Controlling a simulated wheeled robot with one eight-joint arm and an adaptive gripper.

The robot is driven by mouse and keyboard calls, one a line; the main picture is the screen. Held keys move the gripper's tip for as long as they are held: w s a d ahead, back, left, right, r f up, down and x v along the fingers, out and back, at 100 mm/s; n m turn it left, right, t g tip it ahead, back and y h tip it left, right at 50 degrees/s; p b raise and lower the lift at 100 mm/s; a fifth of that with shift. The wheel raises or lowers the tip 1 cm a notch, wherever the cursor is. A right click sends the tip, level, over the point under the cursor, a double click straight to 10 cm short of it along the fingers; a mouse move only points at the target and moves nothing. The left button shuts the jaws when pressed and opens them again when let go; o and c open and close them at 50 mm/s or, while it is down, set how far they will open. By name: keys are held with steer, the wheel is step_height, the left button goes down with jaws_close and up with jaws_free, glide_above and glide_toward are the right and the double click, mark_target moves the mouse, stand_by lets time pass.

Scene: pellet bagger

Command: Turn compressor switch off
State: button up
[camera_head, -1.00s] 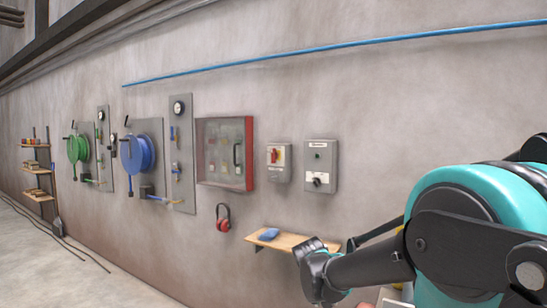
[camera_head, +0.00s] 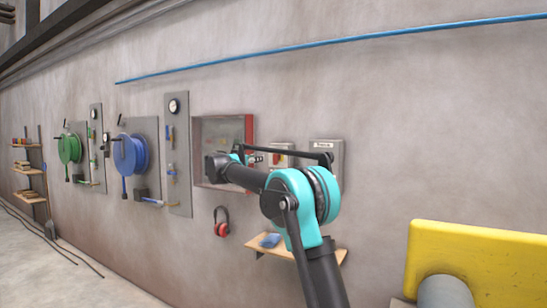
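Two grey control boxes hang on the wall, and I cannot read which is the compressor switch. The left one (camera_head: 284,146) had a red switch, now mostly covered by my arm. The right one (camera_head: 325,145) shows its label strip at the top, while its black knob is hidden behind my arm. My arm reaches up from the bottom and folds left across the wall. The end with my gripper (camera_head: 250,157) appears in front of the red-framed cabinet (camera_head: 249,133), left of the boxes. Its fingers are too small and overlapped to read.
A small wooden shelf (camera_head: 283,252) with a blue item (camera_head: 270,240) juts out below the boxes. Red earmuffs (camera_head: 221,222) hang left of it. Green (camera_head: 69,149) and blue (camera_head: 130,155) hose reels are farther left. A yellow panel (camera_head: 480,262) stands at lower right.

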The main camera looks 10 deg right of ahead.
steer(key=x, duration=1.6)
steer(key=shift+d+f, duration=0.1)
steer(key=shift+d, duration=0.05)
steer(key=shift+c, duration=0.3)
jaws_close()
